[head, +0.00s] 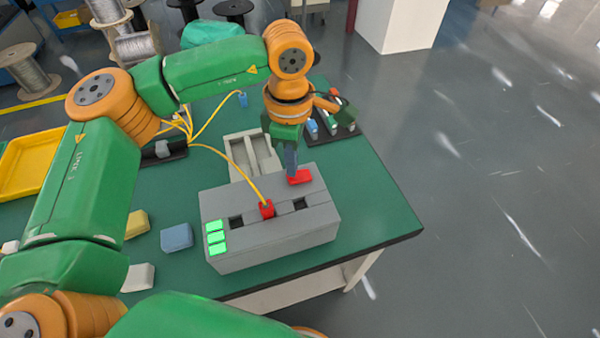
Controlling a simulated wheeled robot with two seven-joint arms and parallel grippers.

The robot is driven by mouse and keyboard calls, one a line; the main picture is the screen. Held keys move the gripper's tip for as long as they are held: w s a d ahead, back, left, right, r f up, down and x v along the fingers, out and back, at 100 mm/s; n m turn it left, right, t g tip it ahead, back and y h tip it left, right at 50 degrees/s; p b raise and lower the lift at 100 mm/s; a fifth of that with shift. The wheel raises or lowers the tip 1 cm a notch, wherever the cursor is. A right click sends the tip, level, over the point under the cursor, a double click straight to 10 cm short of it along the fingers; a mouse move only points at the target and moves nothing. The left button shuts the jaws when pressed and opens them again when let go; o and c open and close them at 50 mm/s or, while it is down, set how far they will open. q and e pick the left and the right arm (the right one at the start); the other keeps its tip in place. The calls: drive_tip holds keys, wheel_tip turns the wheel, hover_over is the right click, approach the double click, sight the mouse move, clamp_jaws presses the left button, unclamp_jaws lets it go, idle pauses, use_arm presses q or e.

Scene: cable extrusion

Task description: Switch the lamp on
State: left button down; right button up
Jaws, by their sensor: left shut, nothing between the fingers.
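A grey box (225,258) stands near the front edge of the green table. Three green squares (215,238) at its left end look lit; I cannot tell whether they are the lamp. A red rocker or button (302,178) sits on its top at the back right. My left gripper (291,172) points down with its fingers together and empty. Its tips are at the red part, seemingly touching it, and hide a little of it. A red plug (267,209) on a yellow cable sits in the middle of the box top, between two dark square holes. My right gripper is out of view.
Behind the box are a light grey tray (232,142) and a dark rack (345,133) with coloured plugs. Loose blue (176,237), yellow (137,224) and white (137,278) blocks lie to the left. A yellow bin (30,165) is at far left. The table's right side is clear.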

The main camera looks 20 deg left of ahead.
use_arm(q)
drive_tip(key=shift+s+f+b, duration=0.1)
drive_tip(key=shift+f+b, duration=0.65)
drive_tip(key=shift+f, duration=0.2)
wheel_tip(320, 180, up, 7)
drive_tip(key=p, duration=0.5)
drive_tip(key=shift+r+p, duration=0.15)
drive_tip(key=shift+p, duration=0.15)
